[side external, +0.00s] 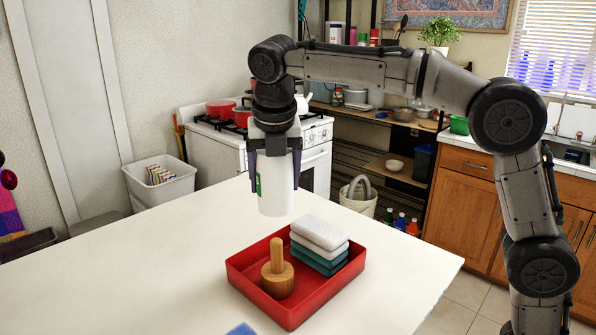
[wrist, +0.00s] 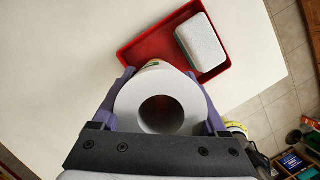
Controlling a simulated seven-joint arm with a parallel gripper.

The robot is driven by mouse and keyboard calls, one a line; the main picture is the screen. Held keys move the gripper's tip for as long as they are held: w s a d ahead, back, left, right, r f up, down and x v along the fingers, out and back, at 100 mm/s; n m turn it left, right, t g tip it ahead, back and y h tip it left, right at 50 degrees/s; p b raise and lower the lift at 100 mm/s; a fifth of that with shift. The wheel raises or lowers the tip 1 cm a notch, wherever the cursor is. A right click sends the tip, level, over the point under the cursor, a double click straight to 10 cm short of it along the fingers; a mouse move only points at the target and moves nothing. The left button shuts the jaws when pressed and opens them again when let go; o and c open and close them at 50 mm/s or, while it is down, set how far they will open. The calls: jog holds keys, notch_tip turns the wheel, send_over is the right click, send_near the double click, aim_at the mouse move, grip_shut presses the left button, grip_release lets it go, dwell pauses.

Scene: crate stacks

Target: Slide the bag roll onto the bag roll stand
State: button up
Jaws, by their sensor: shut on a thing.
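The bag roll (side external: 274,190) is a white cylinder with a green mark, held upright in my gripper (side external: 275,175). The gripper's two purple fingers are shut on its sides. In the wrist view the bag roll (wrist: 160,104) shows its round open core from above, between the fingers (wrist: 163,100). The bag roll stand (side external: 277,272), a wooden base with an upright peg, is in the red crate on the table. The roll is in the air above the table, apart from the stand. In the wrist view the stand is mostly hidden behind the roll.
A blue item (side external: 240,329) lies at the table's front edge. The white table (side external: 130,275) is otherwise largely clear.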

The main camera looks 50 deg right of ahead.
aim_at(276, 201)
jog(key=shift+a, duration=0.2)
jog(key=shift+f, duration=2.9)
jog(key=shift+f, duration=4.25)
jog(key=o, duration=1.3)
jog(key=shift+f, duration=0.1)
jog(key=shift+o, duration=0.2)
jog(key=v, duration=1.4)
jog(key=shift+s, duration=0.1)
